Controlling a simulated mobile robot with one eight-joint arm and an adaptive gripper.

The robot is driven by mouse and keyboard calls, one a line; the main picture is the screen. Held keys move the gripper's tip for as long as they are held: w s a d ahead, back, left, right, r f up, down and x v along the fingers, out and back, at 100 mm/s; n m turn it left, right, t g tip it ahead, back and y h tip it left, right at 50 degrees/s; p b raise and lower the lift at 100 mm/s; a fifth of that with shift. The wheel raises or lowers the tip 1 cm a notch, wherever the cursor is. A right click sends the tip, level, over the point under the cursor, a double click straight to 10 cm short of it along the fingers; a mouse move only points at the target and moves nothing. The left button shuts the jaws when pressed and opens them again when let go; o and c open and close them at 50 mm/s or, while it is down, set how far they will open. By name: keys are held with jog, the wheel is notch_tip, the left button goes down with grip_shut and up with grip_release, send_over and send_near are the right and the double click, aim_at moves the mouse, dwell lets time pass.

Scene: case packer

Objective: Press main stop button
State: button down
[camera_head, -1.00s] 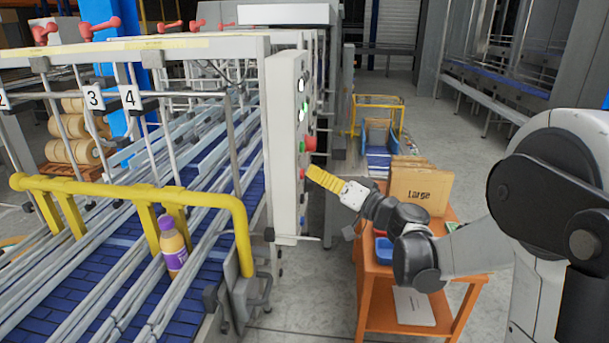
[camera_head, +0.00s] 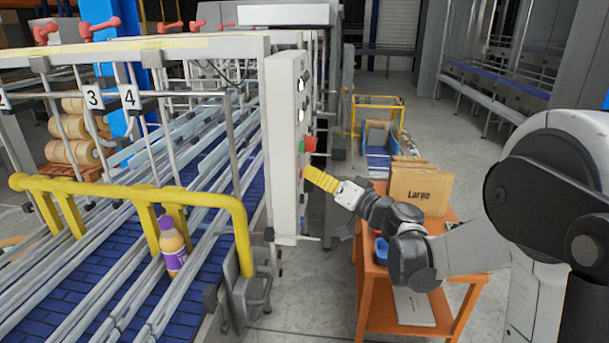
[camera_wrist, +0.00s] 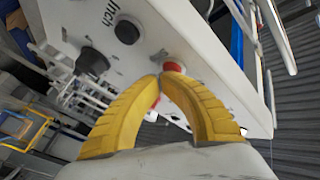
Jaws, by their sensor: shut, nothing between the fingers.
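The white control panel (camera_head: 285,145) stands at the end of the conveyor machine. A protruding red button (camera_head: 310,144) sits on its face beside a green one (camera_head: 302,147). My gripper (camera_head: 306,170) has yellow fingers and is at the panel face, below that red button. In the wrist view the fingers are shut, tips together (camera_wrist: 162,80), with nothing between them. A red button with a pale rim (camera_wrist: 174,67) is right at the tips, partly covered by them; I cannot tell whether they touch. Another red part (camera_wrist: 153,101) shows between the fingers. No stop label is readable.
A black knob (camera_wrist: 93,61) and a black button (camera_wrist: 128,31) near the word "Inch" are on the same panel. A yellow rail (camera_head: 130,193) and a bottle (camera_head: 172,250) are at left. An orange table (camera_head: 375,285) with a "Large" box (camera_head: 419,190) stands under my arm.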

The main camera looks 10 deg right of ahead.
dwell(0.3)
jog(key=shift+s+d, duration=0.3)
jog(key=shift+d, duration=0.6)
jog(key=shift+s+d+b, duration=0.15)
jog(key=shift+s+d, duration=0.1)
jog(key=shift+d, duration=0.55)
jog(key=shift+s+d+b, duration=0.1)
jog(key=shift+s+d, duration=0.15)
jog(key=shift+d, duration=0.5)
jog(key=shift+s+d+b, duration=0.15)
jog(key=shift+s+d, duration=0.1)
jog(key=shift+d, duration=0.55)
jog(key=s+a+f+g+h+b, duration=0.3)
jog(key=s+a+f+g+b, duration=0.45)
jog(key=s+f, duration=0.5)
jog(key=s+d+f+h+b, duration=0.2)
jog(key=s+f+h+b, duration=0.2)
jog(key=s+f, duration=0.4)
jog(key=s+d+f+g+h+b, duration=0.1)
jog(key=s+d+f+h+b, duration=0.2)
jog(key=s+f, duration=0.5)
jog(key=shift+s+f+h+b, duration=0.2)
jog(key=shift+s+h+b, duration=0.35)
jog(key=shift+s, duration=0.3)
